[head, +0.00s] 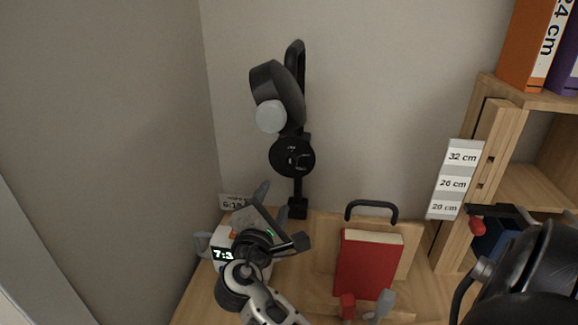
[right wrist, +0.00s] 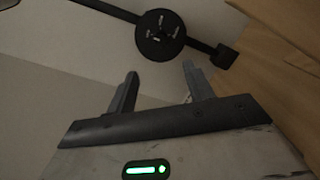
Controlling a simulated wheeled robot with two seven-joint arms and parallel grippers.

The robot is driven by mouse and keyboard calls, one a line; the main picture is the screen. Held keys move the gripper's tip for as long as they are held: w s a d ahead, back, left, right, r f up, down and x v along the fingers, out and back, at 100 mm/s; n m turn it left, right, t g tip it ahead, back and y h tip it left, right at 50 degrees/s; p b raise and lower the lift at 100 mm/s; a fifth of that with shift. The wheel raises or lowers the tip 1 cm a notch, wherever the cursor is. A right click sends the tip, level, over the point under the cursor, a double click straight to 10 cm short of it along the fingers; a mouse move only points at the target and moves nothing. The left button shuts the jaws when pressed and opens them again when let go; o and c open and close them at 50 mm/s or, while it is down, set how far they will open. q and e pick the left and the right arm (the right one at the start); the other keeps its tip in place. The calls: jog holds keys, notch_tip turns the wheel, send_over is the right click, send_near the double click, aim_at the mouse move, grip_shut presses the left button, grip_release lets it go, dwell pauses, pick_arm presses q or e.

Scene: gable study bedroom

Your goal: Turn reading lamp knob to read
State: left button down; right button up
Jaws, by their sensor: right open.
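The reading lamp is black and stands against the back wall, with a dark head and a pale round lamp face (head: 270,117). Its round black knob plate (head: 292,157) sits below the head on the stem. Small white labels ring the plate, too small to read surely. My right gripper (head: 281,215) is below the plate in the head view, open and empty. In the right wrist view its two fingers (right wrist: 160,88) stand apart, and the knob plate (right wrist: 160,35) shows beyond the tips, apart from them. My left gripper is not in view.
A clock (head: 223,254) sits close beside my right gripper, partly hidden. A red book (head: 367,265) stands on the wooden desk to the right. A wooden shelf with a size sign (head: 455,182) and binders (head: 528,45) is at the right. The wall around the lamp is clear.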

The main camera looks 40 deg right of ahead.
aim_at(290, 164)
jog(key=p+x, duration=0.1)
jog(key=x, duration=1.4)
jog(key=shift+f+p, duration=0.1)
jog(key=shift+p, duration=0.2)
jog(key=c, duration=1)
